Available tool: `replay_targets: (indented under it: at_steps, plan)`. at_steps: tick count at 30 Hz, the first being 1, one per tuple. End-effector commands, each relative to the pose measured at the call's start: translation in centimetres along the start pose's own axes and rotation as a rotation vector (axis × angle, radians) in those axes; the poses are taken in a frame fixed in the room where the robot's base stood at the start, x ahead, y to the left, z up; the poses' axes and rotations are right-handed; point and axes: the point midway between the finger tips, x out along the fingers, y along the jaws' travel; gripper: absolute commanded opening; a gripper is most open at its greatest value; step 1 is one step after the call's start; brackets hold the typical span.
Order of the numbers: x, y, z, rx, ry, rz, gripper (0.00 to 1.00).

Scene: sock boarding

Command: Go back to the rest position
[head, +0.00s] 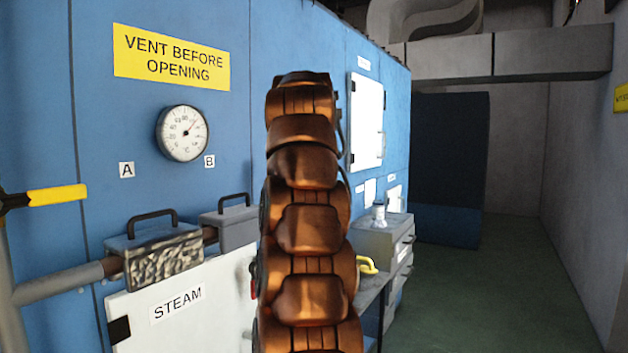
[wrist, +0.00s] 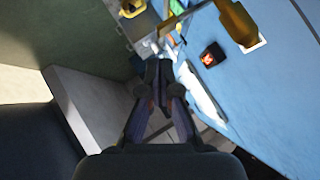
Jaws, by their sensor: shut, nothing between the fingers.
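My gripper (wrist: 158,72) shows in the wrist view, its dark fingers shut together with nothing held. It points over the blue machine (wrist: 272,80) side and a narrow shelf area, in open air as far as I can tell. In the head view my copper-coloured arm stands upright in the middle of the picture, in front of the machine; the gripper itself does not show there.
The blue machine (head: 95,90) fills the left, with a gauge (head: 183,133), a yellow-black lever (head: 55,195), two handled boxes (head: 155,255) (head: 232,222) and a STEAM panel (head: 215,325). A grey cabinet (head: 378,243) stands behind my arm. Green floor (head: 490,300) at right is clear.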

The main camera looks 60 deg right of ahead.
Motion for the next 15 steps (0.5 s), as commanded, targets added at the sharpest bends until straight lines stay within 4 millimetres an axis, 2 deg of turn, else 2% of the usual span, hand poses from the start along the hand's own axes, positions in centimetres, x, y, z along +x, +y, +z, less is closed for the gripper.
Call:
replay_targets:
  at_steps: [4, 15]
  plan:
    - [-0.74, 0.03, -0.03, 0.001, 0.001, 0.000, 0.00]
    - [-0.83, 0.05, 0.00, 0.001, 0.000, 0.002, 0.00]
